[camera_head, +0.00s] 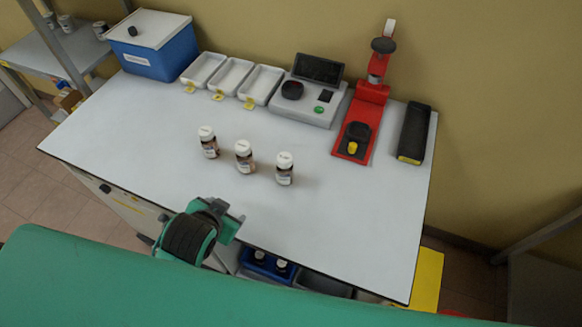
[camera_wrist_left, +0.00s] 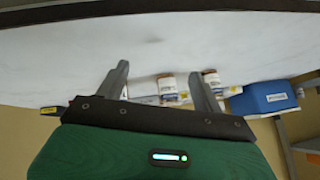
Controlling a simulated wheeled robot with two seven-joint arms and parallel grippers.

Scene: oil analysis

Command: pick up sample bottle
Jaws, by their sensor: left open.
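Three small sample bottles with white caps, dark contents and white labels stand upright in a slanted row mid-table: the left bottle (camera_head: 208,143), the middle bottle (camera_head: 244,157) and the right bottle (camera_head: 285,168). My left gripper (camera_head: 226,219) is at the table's front edge, nearer to me than the bottles and apart from them. In the left wrist view, which is upside down, my left gripper (camera_wrist_left: 158,74) is open with nothing between its fingers. Two bottles show beyond it, one between the fingers (camera_wrist_left: 167,87) and one by the right finger (camera_wrist_left: 211,79). My right gripper is out of view.
Along the table's back are a blue box (camera_head: 158,52) with a white lid, three white trays (camera_head: 231,77), a grey device (camera_head: 307,99), a red stand (camera_head: 362,118) and a black case (camera_head: 414,131). The table (camera_head: 355,218) is clear at front right.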

